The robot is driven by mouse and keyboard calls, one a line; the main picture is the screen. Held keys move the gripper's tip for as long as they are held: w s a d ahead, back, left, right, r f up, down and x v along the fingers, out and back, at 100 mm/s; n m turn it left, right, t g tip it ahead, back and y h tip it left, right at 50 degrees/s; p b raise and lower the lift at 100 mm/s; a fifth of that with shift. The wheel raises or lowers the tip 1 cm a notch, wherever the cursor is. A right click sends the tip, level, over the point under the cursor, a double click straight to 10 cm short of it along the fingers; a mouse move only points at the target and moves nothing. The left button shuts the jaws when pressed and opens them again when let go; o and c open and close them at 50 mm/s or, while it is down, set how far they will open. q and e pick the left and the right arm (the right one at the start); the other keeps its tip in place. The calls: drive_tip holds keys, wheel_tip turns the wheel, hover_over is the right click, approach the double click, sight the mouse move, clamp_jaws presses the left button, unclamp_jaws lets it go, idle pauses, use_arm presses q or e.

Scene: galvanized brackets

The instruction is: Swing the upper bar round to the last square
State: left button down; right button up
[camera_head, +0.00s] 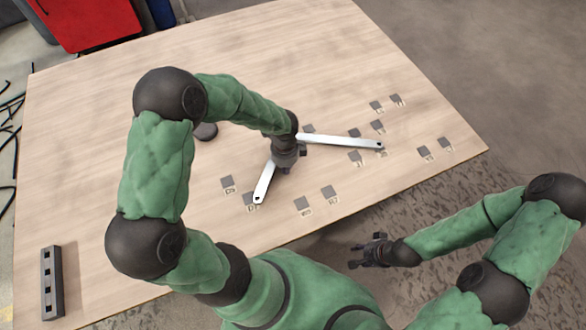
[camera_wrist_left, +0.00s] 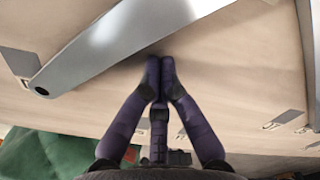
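One light metal bar (camera_head: 340,141) lies on the right of the table, with a hole at its right end. A second bar (camera_head: 264,183) slants down to the left from under my left gripper (camera_head: 283,165), its lower end holed. The gripper hides where the bars might meet, and I cannot tell which is upper. In the left wrist view, my left gripper (camera_wrist_left: 160,62) has its fingertips together, beside a bar (camera_wrist_left: 120,42) and not around it. My right gripper (camera_head: 368,250) is off the table's front edge, away from the bars; its opening is unclear.
A dark slotted block (camera_head: 51,283) lies at the left corner. A dark round object (camera_head: 206,131) is behind my left arm.

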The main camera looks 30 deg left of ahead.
sight(278, 168)
use_arm(q)
drive_tip(key=shift+a, duration=0.55)
drive_tip(key=shift+a+r+p, duration=0.15)
drive_tip(key=shift+a+p, duration=0.15)
drive_tip(key=shift+a, duration=0.15)
drive_tip(key=shift+s+a, duration=0.1)
drive_tip(key=shift+a, duration=0.4)
drive_tip(key=shift+d, duration=0.15)
